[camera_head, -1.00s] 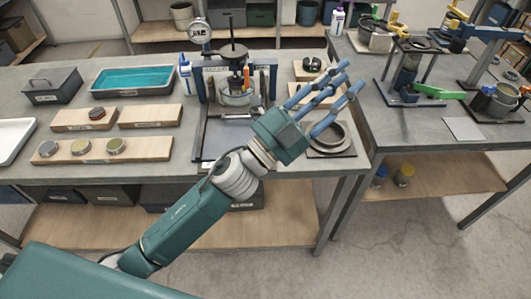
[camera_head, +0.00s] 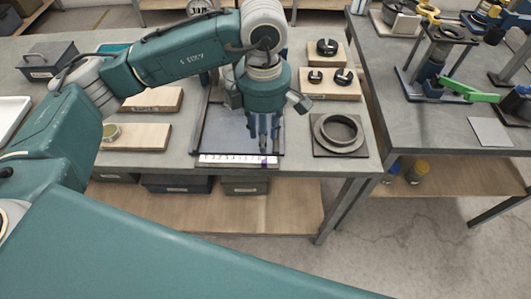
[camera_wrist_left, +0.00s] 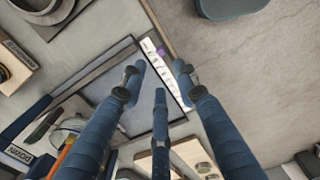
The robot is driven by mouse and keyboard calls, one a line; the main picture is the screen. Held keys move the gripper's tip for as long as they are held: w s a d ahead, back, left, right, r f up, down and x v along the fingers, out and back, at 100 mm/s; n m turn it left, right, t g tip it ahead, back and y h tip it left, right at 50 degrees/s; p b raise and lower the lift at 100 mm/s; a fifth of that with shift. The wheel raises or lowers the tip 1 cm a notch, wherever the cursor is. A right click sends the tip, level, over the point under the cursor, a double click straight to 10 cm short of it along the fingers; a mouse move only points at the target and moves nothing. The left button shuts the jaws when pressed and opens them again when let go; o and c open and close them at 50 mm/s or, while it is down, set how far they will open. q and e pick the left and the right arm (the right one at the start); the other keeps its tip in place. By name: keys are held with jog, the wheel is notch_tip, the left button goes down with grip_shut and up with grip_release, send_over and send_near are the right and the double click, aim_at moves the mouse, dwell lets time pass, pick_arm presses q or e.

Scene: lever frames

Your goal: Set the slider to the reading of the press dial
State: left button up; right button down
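A white slider scale (camera_head: 236,160) runs along the front edge of the press base, and it also shows in the wrist view (camera_wrist_left: 170,78). A small purple mark (camera_head: 264,163) sits near its right end, also seen in the wrist view (camera_wrist_left: 161,51). My left gripper (camera_head: 264,148) points down over this front edge. Its three fingers are spread with nothing between them in the wrist view (camera_wrist_left: 157,80). Contact with the slider cannot be told. The press dial (camera_head: 200,6) is mostly hidden behind my left arm, and its reading is not legible. My right gripper is not in view.
A dark ring on a square plate (camera_head: 340,132) stands right of the scale. Wooden boards with dark weights (camera_head: 330,84) are behind it. Another board (camera_head: 140,137) with a round tin lies left. The bench front edge is just before the scale.

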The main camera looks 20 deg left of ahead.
aim_at(264, 161)
pick_arm(q)
notch_tip(264, 161, down, 9)
jog(key=shift+s+r+p, duration=0.1)
jog(key=shift+r+p, duration=0.05)
jog(key=shift+p, duration=0.95)
jog(key=shift+d+f, duration=0.1)
jog(key=shift+f, duration=0.65)
grip_shut()
